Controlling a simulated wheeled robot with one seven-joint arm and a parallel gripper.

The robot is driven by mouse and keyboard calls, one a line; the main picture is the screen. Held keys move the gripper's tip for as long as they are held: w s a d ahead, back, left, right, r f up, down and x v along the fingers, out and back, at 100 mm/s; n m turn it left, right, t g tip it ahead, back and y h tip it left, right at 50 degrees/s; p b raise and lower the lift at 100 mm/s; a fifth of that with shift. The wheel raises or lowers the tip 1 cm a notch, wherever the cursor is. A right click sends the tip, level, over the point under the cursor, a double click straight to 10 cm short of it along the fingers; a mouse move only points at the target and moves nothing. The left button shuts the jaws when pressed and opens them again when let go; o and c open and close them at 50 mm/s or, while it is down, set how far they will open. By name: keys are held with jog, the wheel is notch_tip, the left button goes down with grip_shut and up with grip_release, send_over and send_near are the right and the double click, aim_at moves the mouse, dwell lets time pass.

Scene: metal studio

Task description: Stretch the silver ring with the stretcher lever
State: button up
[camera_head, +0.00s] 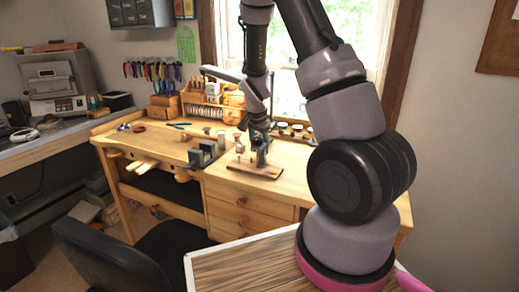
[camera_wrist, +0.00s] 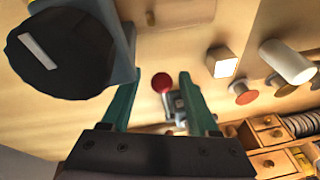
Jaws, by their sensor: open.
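In the wrist view the two teal fingers of my gripper (camera_wrist: 158,90) are spread apart. A round red knob (camera_wrist: 162,82) shows between them, above a grey metal part (camera_wrist: 176,106); I cannot tell whether it touches a finger. It looks like the end of the stretcher lever. A blue-grey block with a black round face and white mark (camera_wrist: 48,55) is close beside the left finger. In the head view my gripper (camera_head: 261,146) is low over a small device on a wooden base (camera_head: 256,171), and partly hides it. I cannot make out the silver ring.
The workbench (camera_head: 310,165) also holds a grey block-like tool (camera_head: 201,154) left of the device. Wooden drawers (camera_wrist: 268,132), a white cylinder (camera_wrist: 288,62) and a red-topped peg (camera_wrist: 242,92) are at the right in the wrist view. A black chair (camera_head: 110,255) stands in front.

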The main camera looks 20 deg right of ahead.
jog(key=v, duration=0.9)
jog(key=shift+r, duration=0.2)
